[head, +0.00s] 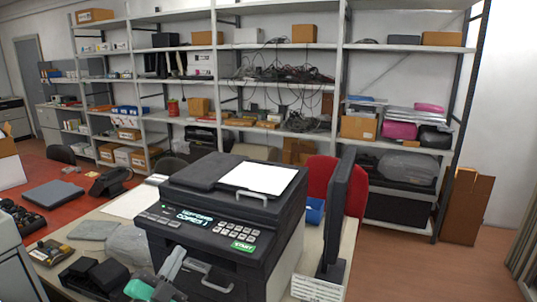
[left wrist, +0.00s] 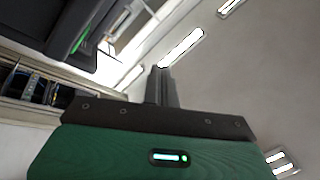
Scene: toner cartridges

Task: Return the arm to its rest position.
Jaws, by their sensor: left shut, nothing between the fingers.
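My left gripper (head: 176,256) is at the bottom of the head view, in front of the lower front of the black printer (head: 222,225). Its grey fingers point up and its body is green. It is shut and empty. In the left wrist view its closed fingers (left wrist: 161,82) point up toward the ceiling lights, with nothing between them. A dark machine part (left wrist: 70,30) shows at the upper left there. I cannot tell whether the gripper touches the printer. My right gripper is in neither view.
A white sheet (head: 258,177) lies on top of the printer. A black monitor (head: 338,210) stands at its right. Loaded shelves (head: 340,90) line the back wall. Floor is open at right.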

